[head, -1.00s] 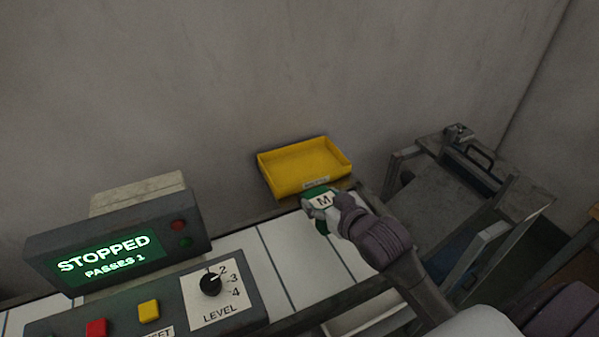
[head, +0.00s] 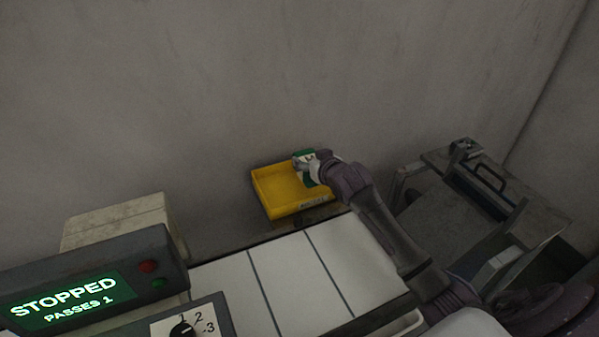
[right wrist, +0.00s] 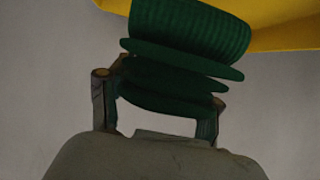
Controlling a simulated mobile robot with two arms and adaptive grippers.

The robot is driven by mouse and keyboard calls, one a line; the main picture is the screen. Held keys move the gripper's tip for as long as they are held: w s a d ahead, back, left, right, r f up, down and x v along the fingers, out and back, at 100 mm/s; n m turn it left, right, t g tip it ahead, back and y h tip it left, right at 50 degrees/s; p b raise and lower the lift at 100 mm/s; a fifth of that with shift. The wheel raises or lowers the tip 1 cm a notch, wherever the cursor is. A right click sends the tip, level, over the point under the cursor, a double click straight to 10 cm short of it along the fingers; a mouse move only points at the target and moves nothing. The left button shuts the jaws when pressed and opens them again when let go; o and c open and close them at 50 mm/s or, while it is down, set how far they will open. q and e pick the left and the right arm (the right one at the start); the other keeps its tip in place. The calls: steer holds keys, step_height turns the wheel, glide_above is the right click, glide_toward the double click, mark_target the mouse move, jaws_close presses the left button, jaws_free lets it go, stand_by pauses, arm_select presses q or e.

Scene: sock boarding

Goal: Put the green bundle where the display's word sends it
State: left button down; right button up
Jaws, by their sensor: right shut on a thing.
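The green bundle (head: 303,178) has a white label and is in my right gripper (head: 309,168), at the right side of the yellow bin (head: 272,209) in the head view. In the right wrist view, the right gripper's fingers (right wrist: 158,112) are shut on the ribbed dark green bundle (right wrist: 190,35), with the yellow bin (right wrist: 285,30) behind it. I cannot tell whether the bundle touches the bin. The display (head: 75,297) reads "STOPPED" and "PASSES 1" in lit letters on green. The bin's front label is too small to read. My left gripper is not in view.
A white slatted surface (head: 285,280) lies in front of the bin. The control panel with a level dial (head: 182,329) is at the lower left. A grey metal cart with a black handle (head: 490,178) stands at the right. The wall is behind the bin.

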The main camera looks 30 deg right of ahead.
mark_target(300, 172)
steer(key=w, duration=0.1)
steer(key=a+f, duration=0.1)
steer(key=w+f, duration=0.1)
steer(key=shift+w+a, duration=0.25)
steer(key=shift+w, duration=0.1)
step_height(300, 172, down, 3)
steer(key=shift+f, duration=0.45)
steer(key=o, duration=1.3)
steer(key=shift+f, duration=0.15)
steer(key=shift+o, duration=0.2)
